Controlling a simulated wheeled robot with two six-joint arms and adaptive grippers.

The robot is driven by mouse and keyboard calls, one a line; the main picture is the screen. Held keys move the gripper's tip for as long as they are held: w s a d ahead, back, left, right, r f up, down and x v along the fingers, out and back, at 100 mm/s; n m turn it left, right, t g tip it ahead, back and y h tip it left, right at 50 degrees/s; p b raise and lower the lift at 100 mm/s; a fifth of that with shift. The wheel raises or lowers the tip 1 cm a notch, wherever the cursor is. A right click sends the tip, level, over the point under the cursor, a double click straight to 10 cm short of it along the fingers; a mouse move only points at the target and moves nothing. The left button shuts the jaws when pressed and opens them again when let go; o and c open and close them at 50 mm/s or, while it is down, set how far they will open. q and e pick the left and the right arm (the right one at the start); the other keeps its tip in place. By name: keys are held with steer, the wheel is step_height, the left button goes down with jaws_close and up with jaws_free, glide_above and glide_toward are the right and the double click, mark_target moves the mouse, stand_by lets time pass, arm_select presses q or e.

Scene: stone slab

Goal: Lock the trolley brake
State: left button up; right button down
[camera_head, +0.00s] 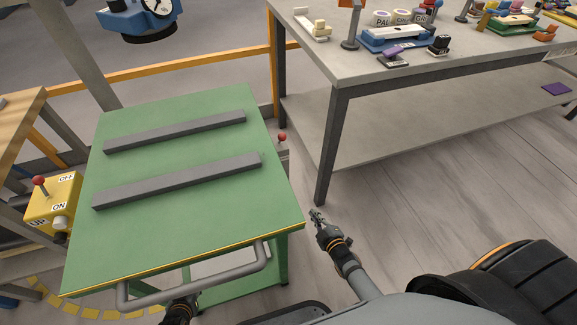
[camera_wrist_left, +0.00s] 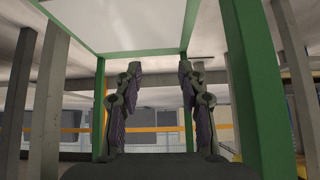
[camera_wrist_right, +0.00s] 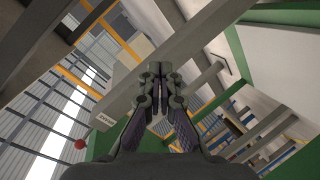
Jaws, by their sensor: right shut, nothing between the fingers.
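The green trolley (camera_head: 190,225) has two grey bars on its top and a grey push handle (camera_head: 205,285) at its near edge. My right gripper (camera_head: 317,216) is shut and empty, right of the trolley's near right corner and apart from the knob. My left arm shows partly beneath the handle. My left gripper (camera_wrist_left: 158,95) is open and empty, facing under the trolley between green legs.
A grey workbench (camera_head: 350,65) with several parts stands at the back right, its leg (camera_head: 325,160) close to my right gripper.

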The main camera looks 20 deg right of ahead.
mark_target(281, 139)
steer(key=w+a+r+n+t+y+b, duration=0.2)
steer(key=w+a+r+n+t+b, duration=0.15)
steer(key=w+r+n+b, duration=0.2)
arm_select(q)
steer(key=w+d+r+t+b, duration=0.1)
steer(key=w+r+t+b, duration=0.2)
steer(key=r, duration=0.4)
steer(key=w+d+r+t+h+b, duration=0.1)
steer(key=w+d+r+t+b, duration=0.1)
steer(key=w+r+b, duration=0.3)
step_height(281, 139, up, 2)
steer(key=shift+w+d+r+t+b, duration=0.3)
steer(key=shift+t+b, duration=0.2)
steer(key=shift+t, duration=0.2)
arm_select(e)
steer(key=s+a+r+n+t+y, duration=0.1)
steer(key=a+r+n+t+y, duration=0.1)
steer(key=r+n+y, duration=0.2)
steer(key=s+a+r+n+t+y, duration=0.1)
steer(key=a+r+n+t+y, duration=0.1)
steer(key=r+n+y, duration=0.3)
step_height(281, 139, up, 3)
steer(key=shift+s+a+r+n, duration=0.1)
steer(key=shift+s+a+n, duration=0.2)
steer(key=shift+n, duration=0.55)
steer(key=shift+w, duration=0.1)
